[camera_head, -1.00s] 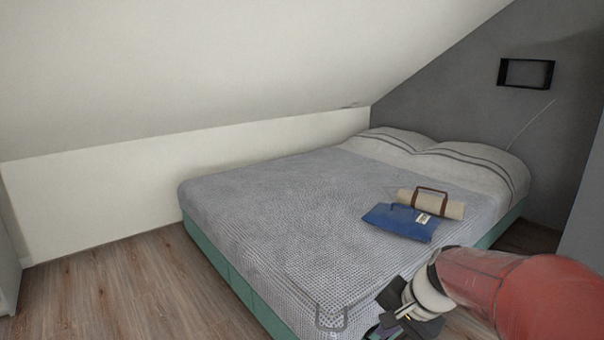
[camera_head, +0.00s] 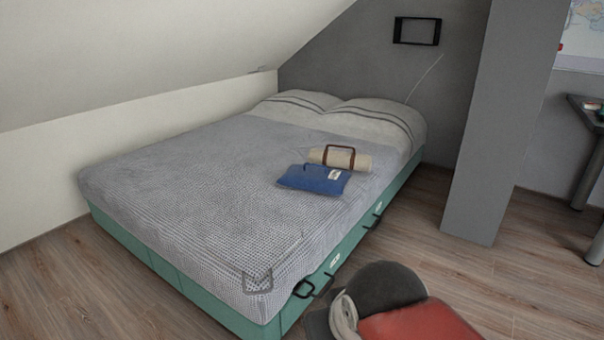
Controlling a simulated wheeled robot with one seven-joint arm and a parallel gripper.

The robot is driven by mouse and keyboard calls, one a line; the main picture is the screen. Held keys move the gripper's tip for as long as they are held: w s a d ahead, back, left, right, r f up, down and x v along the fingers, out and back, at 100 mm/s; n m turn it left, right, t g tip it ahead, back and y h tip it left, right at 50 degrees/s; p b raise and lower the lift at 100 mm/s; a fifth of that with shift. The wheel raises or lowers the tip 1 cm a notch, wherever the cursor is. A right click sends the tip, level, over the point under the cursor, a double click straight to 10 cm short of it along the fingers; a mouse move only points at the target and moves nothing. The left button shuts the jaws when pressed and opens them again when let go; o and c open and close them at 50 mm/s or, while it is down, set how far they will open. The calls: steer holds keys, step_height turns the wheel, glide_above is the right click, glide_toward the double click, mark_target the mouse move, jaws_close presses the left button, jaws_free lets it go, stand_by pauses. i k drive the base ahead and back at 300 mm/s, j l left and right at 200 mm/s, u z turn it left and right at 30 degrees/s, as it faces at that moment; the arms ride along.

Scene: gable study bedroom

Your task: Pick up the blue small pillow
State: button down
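The blue small pillow (camera_head: 314,179) lies flat on the bed, near the bed's right edge. A small pale tag shows at its upper right corner. A beige rolled item with a brown handle (camera_head: 347,159) lies right behind it, close against it or touching. My gripper's fingers are not visible in this view.
The bed (camera_head: 190,190) has a grey cover, a green base and black handles on its right side. A grey pillar (camera_head: 480,130) stands to the right. A desk (camera_head: 588,125) is at the far right. Wooden floor (camera_head: 430,265) is clear between bed and pillar.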

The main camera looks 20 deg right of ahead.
mark_target(311, 176)
steer(key=i+l+u, duration=0.1)
steer(key=i+l, duration=0.15)
steer(key=i+l+u, duration=0.25)
steer(key=i+l, duration=0.2)
steer(key=l, duration=0.25)
steer(key=i+l+u, duration=0.1)
steer(key=i+l, duration=0.15)
steer(key=i+l+u, duration=0.1)
steer(key=l, duration=0.35)
steer(key=i+l+u, duration=0.15)
steer(key=i+l, duration=0.15)
steer(key=i+l+u, duration=0.1)
steer(key=l, duration=0.4)
steer(key=i+l+u, duration=0.1)
steer(key=l, duration=0.3)
steer(key=i, duration=0.1)
